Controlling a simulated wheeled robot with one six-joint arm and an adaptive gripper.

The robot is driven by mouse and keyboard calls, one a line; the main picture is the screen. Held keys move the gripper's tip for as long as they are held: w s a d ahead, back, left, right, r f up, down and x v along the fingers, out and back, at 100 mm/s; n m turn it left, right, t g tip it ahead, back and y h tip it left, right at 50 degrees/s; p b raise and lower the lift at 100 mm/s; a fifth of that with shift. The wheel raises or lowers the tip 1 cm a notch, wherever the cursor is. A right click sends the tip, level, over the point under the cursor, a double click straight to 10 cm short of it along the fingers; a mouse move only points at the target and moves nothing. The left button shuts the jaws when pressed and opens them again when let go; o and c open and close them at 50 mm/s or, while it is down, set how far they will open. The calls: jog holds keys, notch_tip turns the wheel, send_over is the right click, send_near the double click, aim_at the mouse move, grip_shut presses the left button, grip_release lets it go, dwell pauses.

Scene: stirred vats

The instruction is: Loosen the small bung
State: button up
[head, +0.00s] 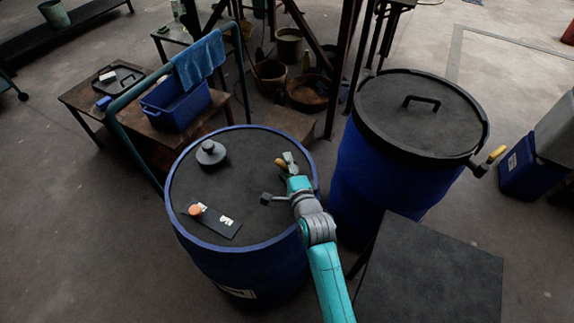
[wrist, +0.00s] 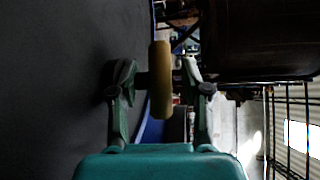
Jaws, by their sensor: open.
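A blue drum (head: 180,226) with a dark flat top stands in the middle of the head view. A yellow grip piece (head: 280,162) sits at the right part of that top, at my gripper (head: 288,166). In the wrist view the yellow piece (wrist: 160,82) stands between my two open fingers, with a gap showing on the right side; contact on the left side is hard to tell. A dark, stepped round plug (head: 211,153) stands at the far left of the top. The frames do not make clear which piece is the small bung.
A lidded blue vat (head: 420,110) stands close on the right. A blue bin (head: 175,104) and towel (head: 200,60) are behind left. A dark table (head: 430,275) is front right.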

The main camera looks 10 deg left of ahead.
jog(key=shift+w, duration=0.1)
grip_shut()
jog(key=shift+n+g+y, duration=0.7)
jog(key=shift+n+y, duration=0.2)
jog(key=shift+y, duration=0.2)
jog(key=shift+w+n+g+y, duration=0.1)
jog(key=shift+n+g+y, duration=0.9)
jog(key=shift+n+y, duration=0.15)
jog(key=n+g+y, duration=0.2)
jog(key=g, duration=0.1)
jog(key=n+g+y, duration=0.2)
jog(key=n+g, duration=0.3)
jog(key=g, duration=0.1)
jog(key=n+g, duration=0.2)
jog(key=g, duration=0.1)
jog(key=shift+w+r+n+g+y, duration=0.1)
jog(key=shift+n+g+y, duration=0.25)
jog(key=shift+g, duration=0.05)
jog(key=shift+a+n+g+h, duration=0.1)
jog(key=shift+n+g+h, duration=0.6)
jog(key=shift+n+g, duration=1.45)
jog(key=shift+g, duration=0.75)
